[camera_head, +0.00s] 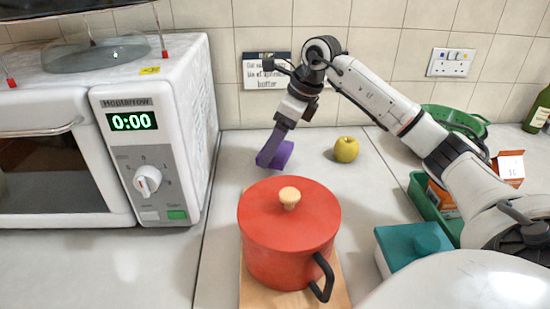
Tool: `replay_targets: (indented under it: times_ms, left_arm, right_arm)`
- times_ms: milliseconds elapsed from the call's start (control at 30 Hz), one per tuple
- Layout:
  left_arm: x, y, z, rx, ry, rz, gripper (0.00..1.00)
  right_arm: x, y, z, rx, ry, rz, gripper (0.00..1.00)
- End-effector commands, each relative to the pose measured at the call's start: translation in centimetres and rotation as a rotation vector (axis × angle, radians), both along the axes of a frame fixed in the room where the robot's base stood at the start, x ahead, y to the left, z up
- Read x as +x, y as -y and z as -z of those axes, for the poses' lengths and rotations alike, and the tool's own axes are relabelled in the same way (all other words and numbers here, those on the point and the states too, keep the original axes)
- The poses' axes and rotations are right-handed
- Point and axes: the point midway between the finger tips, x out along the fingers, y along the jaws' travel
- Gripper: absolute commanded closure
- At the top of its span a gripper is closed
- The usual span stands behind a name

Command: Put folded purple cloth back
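The folded purple cloth (282,155) is small and sits at the back of the counter, behind the red pot. My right arm reaches in from the right, and its gripper (268,158) points down at the cloth. The fingers overlap the cloth's left part in the picture. I see the gripper side-on, so I cannot tell whether the fingers are closed on the cloth, or whether the cloth rests on the counter or is just above it. My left gripper is not in view.
A red lidded pot (270,225) stands on a wooden board (335,290) in front of the cloth. A yellow apple (346,149) lies right of it. A white microwave (185,120) stands left. A green crate (425,205) and teal-lidded box (410,240) stand right.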

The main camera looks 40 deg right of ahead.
Motion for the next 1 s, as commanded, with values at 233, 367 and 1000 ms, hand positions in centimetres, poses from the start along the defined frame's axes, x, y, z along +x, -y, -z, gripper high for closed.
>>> replay_targets:
  times_ms: [233, 367, 1000]
  left_arm:
    - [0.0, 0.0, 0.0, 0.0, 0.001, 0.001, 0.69]
    - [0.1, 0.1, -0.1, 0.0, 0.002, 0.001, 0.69]
    - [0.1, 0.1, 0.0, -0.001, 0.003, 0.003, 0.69]
  right_arm:
    - [-0.1, -0.1, 3.5, 0.001, -0.003, -0.001, 0.41]
    - [0.0, -0.1, 3.7, 0.0, 0.0, -0.001, 0.41]
    - [0.0, -0.1, 3.9, 0.001, -0.002, -0.002, 0.04]
